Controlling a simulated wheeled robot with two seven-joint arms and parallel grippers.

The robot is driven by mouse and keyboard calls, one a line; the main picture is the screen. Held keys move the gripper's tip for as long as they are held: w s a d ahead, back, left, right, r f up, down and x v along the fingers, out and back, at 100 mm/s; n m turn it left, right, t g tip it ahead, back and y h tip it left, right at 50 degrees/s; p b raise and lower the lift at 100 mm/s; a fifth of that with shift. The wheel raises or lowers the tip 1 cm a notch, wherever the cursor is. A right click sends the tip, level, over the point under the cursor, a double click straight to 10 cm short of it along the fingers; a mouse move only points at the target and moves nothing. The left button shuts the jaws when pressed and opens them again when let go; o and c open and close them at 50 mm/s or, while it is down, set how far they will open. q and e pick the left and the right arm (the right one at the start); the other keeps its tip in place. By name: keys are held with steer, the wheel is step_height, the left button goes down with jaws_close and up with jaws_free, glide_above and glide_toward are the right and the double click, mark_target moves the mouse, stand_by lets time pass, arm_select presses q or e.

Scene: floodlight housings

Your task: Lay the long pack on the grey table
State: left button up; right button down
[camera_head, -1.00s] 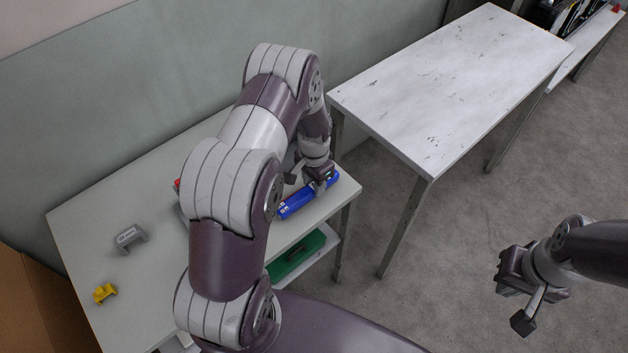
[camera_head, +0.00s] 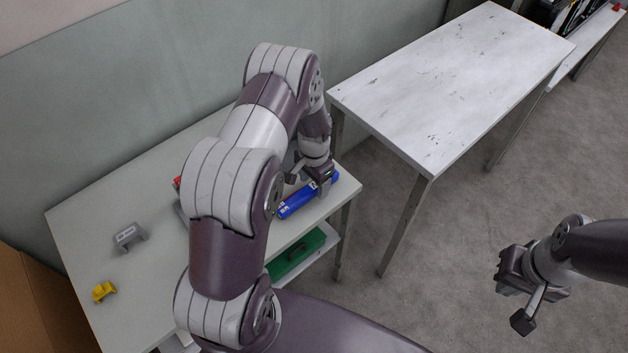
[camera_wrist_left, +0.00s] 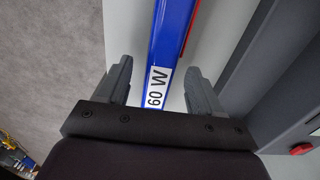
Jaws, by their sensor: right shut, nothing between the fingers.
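The long pack (camera_head: 300,200) is blue with a white label, and lies along the right edge of the grey table (camera_head: 85,222). In the left wrist view the pack (camera_wrist_left: 170,45) runs between my fingers, its label reading "60 W". My left gripper (camera_head: 322,187) is over the pack's far part. In the left wrist view its fingers (camera_wrist_left: 158,92) stand apart, one on each side, with a gap to the pack on both sides. My right gripper (camera_head: 517,300) is shut and empty over the floor at the right.
A grey bracket (camera_head: 129,237) and a yellow part (camera_head: 104,291) stand on the grey table's left side. A green item (camera_head: 296,255) is on the lower shelf. A grey body with a red knob (camera_wrist_left: 300,149) is close right of my left gripper. A white table (camera_head: 450,85) stands empty behind.

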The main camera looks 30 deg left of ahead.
mark_target(314, 185)
arm_select(q)
steer(key=shift+r, duration=0.1)
step_height(314, 185, up, 13)
steer(key=b, duration=0.1)
steer(key=s+d+r+n, duration=0.2)
steer(key=s+d, duration=0.1)
steer(key=s, duration=0.4)
steer(key=s+d+r+n+t, duration=0.1)
steer(key=s+d+r+n, duration=0.1)
steer(key=s, duration=0.6)
steer(key=shift+s+d+r, duration=0.2)
steer(key=shift+d+r, duration=0.25)
steer(key=shift+d, duration=0.8)
